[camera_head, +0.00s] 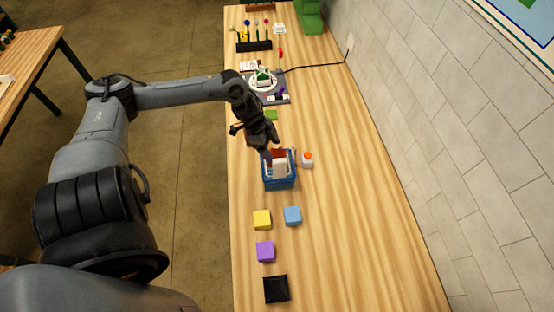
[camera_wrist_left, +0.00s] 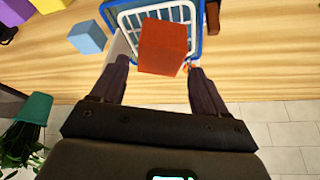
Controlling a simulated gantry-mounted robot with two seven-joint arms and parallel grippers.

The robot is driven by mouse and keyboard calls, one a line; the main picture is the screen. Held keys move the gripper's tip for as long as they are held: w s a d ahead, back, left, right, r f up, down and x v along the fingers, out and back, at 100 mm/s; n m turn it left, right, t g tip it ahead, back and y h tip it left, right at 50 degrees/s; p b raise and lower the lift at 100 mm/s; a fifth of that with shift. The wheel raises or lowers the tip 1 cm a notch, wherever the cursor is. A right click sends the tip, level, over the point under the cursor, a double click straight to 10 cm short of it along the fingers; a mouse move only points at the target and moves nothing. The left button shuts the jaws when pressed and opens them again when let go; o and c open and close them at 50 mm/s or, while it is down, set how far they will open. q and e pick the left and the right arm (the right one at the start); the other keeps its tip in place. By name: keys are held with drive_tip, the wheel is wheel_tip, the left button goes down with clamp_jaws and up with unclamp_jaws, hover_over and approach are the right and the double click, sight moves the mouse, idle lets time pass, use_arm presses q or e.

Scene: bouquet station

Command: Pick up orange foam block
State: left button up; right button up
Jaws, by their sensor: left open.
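The orange foam block (camera_wrist_left: 163,47) shows red-orange in the left wrist view, over the opening of the blue basket (camera_wrist_left: 197,14) with its white grid lining. It lies between my left gripper's fingertips (camera_wrist_left: 158,76), with a visible gap on each side. My left gripper is open. In the head view my left gripper (camera_head: 270,150) reaches down at the far side of the blue basket (camera_head: 281,184), and a red-orange patch of the block (camera_head: 278,154) shows there, partly hidden. Whether the block rests on anything is unclear. My right gripper is not in view.
A yellow block (camera_head: 262,219), a blue block (camera_head: 292,215), a purple block (camera_head: 265,252) and a black square (camera_head: 277,289) lie nearer on the table. A small white item with an orange top (camera_head: 307,159) stands right of the basket. The table's right side is clear.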

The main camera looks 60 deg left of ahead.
sight(277, 155)
use_arm(q)
drive_tip(key=shift+x, duration=2.6)
drive_tip(key=c, duration=0.9)
